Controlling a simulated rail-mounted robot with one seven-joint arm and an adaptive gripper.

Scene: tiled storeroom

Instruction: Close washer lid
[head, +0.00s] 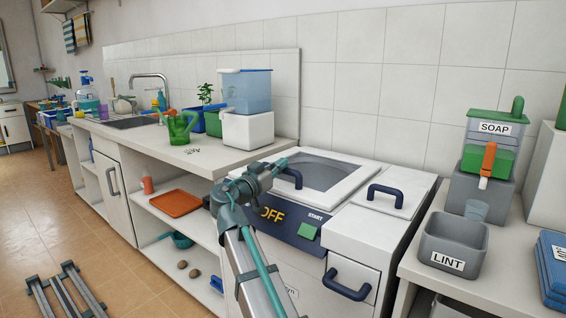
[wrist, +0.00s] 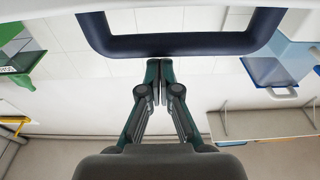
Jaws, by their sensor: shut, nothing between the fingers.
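The washer lid (head: 347,194) has a white frame around a grey window and lies flat or nearly flat on the washer. I cannot tell whether it is fully down. Its dark blue handle (head: 298,181) is at the front left, partly hidden by my gripper. My gripper (head: 282,163) is shut and empty, at the handle. In the wrist view a dark blue handle bar (wrist: 185,45) spans the top, with my shut fingertips (wrist: 158,62) just below it. I cannot tell whether they touch. The washer's front panel (head: 292,232) reads OFF and has a green START button (head: 307,231).
A second dark blue handle (head: 385,194) is on the white top right of the lid. A drawer handle (head: 347,287) sticks out below. A white counter (head: 178,152) with a green jug (head: 178,128) is at left. A grey LINT bin (head: 453,238) and soap dispenser (head: 487,150) stand at right.

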